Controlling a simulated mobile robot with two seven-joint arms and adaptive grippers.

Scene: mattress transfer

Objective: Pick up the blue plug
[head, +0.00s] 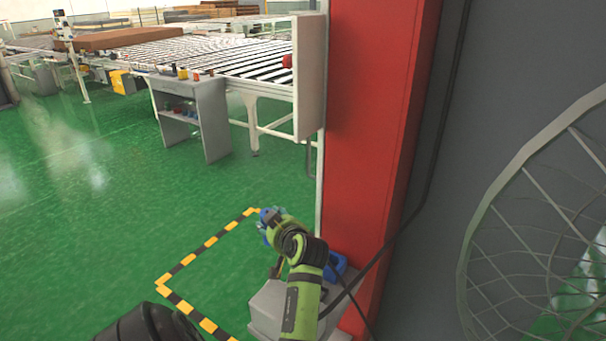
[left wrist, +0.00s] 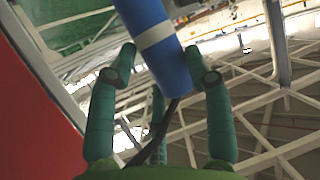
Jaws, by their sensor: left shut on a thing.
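The blue plug (left wrist: 160,40) is a blue cylinder with a white band and a black cable at its lower end. In the left wrist view it stands tilted between the green fingers of my left gripper (left wrist: 165,75), which is shut on it. In the head view my left gripper (head: 267,226) is beside the red column, above the green floor. A bit of blue shows at its tip, but the fingers are too small there to make out. My right gripper is not in view.
A grey box (head: 268,304) with a blue part (head: 336,266) stands at the foot of the red column (head: 372,120). A black cable hangs by my arm. A wire fan guard (head: 540,230) is at right. A grey stand (head: 214,118) and roller conveyor (head: 225,57) are farther back. Green floor (head: 80,220) is clear at left.

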